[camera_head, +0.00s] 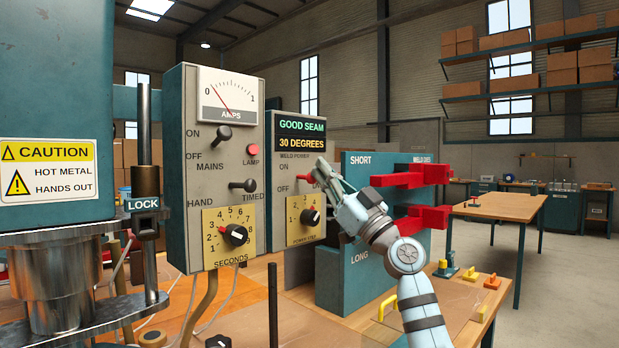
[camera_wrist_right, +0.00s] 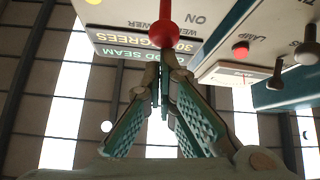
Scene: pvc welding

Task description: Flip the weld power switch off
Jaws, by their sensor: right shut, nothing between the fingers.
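The weld power switch (camera_head: 306,178) is a red-tipped lever on the panel under the "GOOD SEAM / 30 DEGREES" display (camera_head: 301,134), with ON above it and OFF below. I cannot tell which position it is in. My right gripper (camera_head: 322,168) is shut and empty at the switch, its fingertips partly covering the lever's right side. In the right wrist view the red lever (camera_wrist_right: 164,32) stands just beyond the closed fingertips (camera_wrist_right: 160,68); whether they touch is unclear. My left gripper is out of view.
The mains box (camera_head: 221,170) with an amps meter stands left of the panel. A power step dial (camera_head: 308,216) sits below the switch. Red clamps (camera_head: 415,176) project from a teal block just right of my gripper. A caution-labelled column (camera_head: 50,120) fills the left.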

